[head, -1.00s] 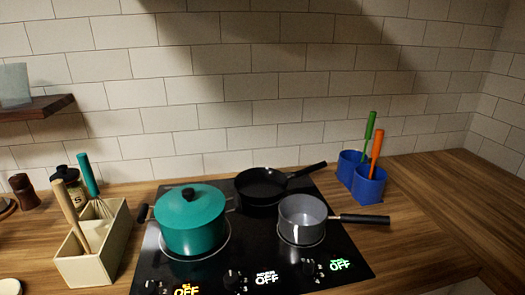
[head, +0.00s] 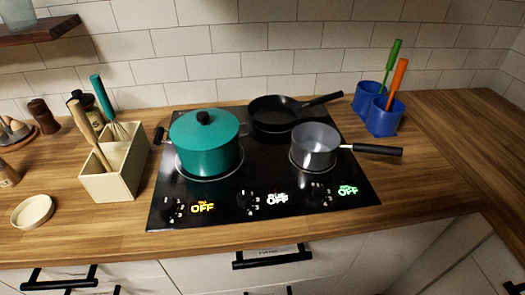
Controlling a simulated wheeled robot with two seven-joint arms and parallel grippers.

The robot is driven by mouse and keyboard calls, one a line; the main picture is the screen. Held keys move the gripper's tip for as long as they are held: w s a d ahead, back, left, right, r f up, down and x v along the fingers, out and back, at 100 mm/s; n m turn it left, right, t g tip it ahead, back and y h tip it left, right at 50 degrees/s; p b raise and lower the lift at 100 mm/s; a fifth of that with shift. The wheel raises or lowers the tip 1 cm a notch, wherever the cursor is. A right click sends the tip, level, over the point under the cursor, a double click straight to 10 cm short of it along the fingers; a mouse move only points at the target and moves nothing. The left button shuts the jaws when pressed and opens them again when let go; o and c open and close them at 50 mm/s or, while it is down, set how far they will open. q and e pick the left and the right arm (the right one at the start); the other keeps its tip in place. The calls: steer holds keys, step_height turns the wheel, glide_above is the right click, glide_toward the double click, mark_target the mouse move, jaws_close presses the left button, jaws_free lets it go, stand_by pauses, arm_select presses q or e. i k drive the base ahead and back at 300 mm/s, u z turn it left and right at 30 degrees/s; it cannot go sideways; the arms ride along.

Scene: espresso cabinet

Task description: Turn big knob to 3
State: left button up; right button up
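The black cooktop (head: 270,217) has three knobs along its front edge. The left knob (head: 172,208) stands by an orange display reading OFF (head: 202,208), with a small word above it too blurred to read surely. The middle knob (head: 248,201) stands by a white OFF display (head: 277,199). The right knob (head: 319,194) stands by a green OFF display (head: 348,190). A lidded teal pot (head: 207,148) sits on the left burner, the largest pot here. Neither gripper is in view.
A black frying pan (head: 273,112) and a grey saucepan (head: 315,146) stand on the cooktop, the saucepan's handle jutting right. A cream utensil box (head: 112,180) is at left, blue holders (head: 383,117) at right. Drawers with black handles (head: 271,257) lie below the counter.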

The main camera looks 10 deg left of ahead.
mark_target(166, 208)
steer(key=u, duration=1.55)
steer(key=k, duration=0.4)
steer(key=u, duration=0.05)
